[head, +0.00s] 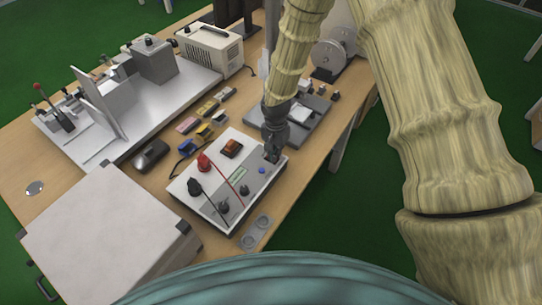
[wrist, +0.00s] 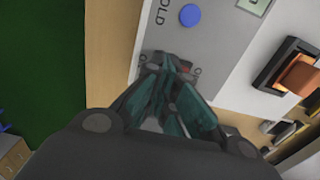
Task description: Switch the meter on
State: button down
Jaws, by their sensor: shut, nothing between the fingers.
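The meter (head: 222,163) is a white box with a grey control panel on the table, and its panel also fills the top of the wrist view (wrist: 222,45). My gripper (head: 272,156) is shut and empty at the panel's upper right corner. In the wrist view the fingertips (wrist: 172,64) are over a small switch area with partly hidden lettering on both sides and a bit of red beside the tips. I cannot tell whether they touch it. A blue button (wrist: 190,15) marked HOLD is near the tips. An orange rocker (wrist: 300,73) sits in a black frame to the right.
Red and black plugs with leads (head: 204,161) stand on the meter. A pale box (head: 95,240) is at front left. A grey bench fixture (head: 160,90) and a white power unit (head: 210,50) are behind. A grey plate (head: 303,125) lies close behind the gripper.

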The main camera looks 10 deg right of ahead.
jog(key=shift+r+p, duration=1.7)
jog(key=shift+r, duration=1.45)
jog(key=s+d+f+n+y, duration=0.1)
jog(key=s+d+f+n, duration=0.1)
jog(key=s+f, duration=0.55)
jog(key=s+d+f+n, duration=0.15)
jog(key=s+f, duration=0.35)
jog(key=s, duration=0.5)
jog(key=s+d+f+n, duration=0.1)
jog(key=s+d+n, duration=0.15)
jog(key=s, duration=0.75)
jog(key=s+d+f+n, duration=0.2)
jog(key=s+d, duration=0.1)
jog(key=s, duration=0.6)
notch_tip(320, 180, down, 8)
jog(key=h+b, duration=0.1)
jog(key=b, duration=0.8)
jog(key=shift+s+f+n, duration=0.15)
jog(key=shift+s+n, duration=0.1)
jog(key=shift+n, duration=0.05)
